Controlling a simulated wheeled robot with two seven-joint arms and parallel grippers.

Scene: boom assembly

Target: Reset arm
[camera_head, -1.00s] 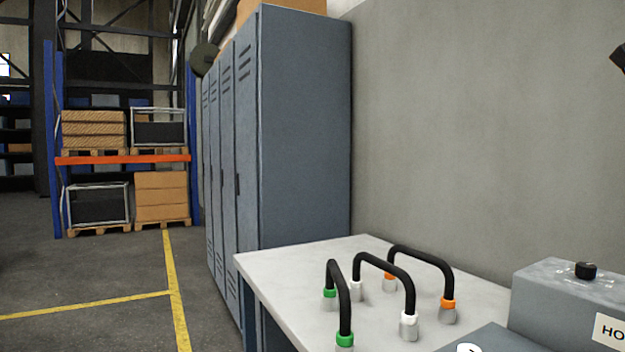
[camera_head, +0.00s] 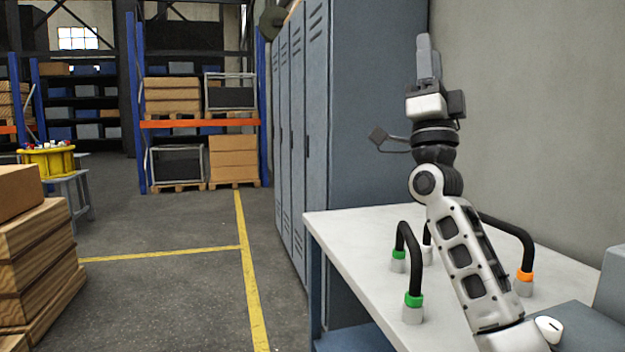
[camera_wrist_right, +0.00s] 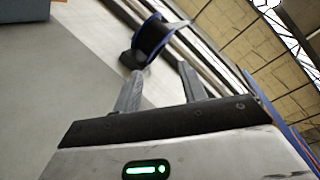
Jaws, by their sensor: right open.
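My right arm stands raised over the white-topped table (camera_head: 345,222), with my right gripper (camera_head: 425,50) at its top, pointing up in front of the lockers and wall. In the right wrist view my right gripper (camera_wrist_right: 158,85) has its two fingers apart with nothing between them. A green-banded black hose (camera_head: 413,262) arches on the table left of my arm. An orange-banded black hose (camera_head: 520,240) arches to its right. My left gripper is not in view.
Grey-blue lockers (camera_head: 365,110) stand behind the table. A pallet rack (camera_head: 200,124) stands farther back. Wooden boxes (camera_head: 35,250) are stacked at the left, near a yellow spool (camera_head: 48,160) on a stool. The floor with yellow lines between them is clear.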

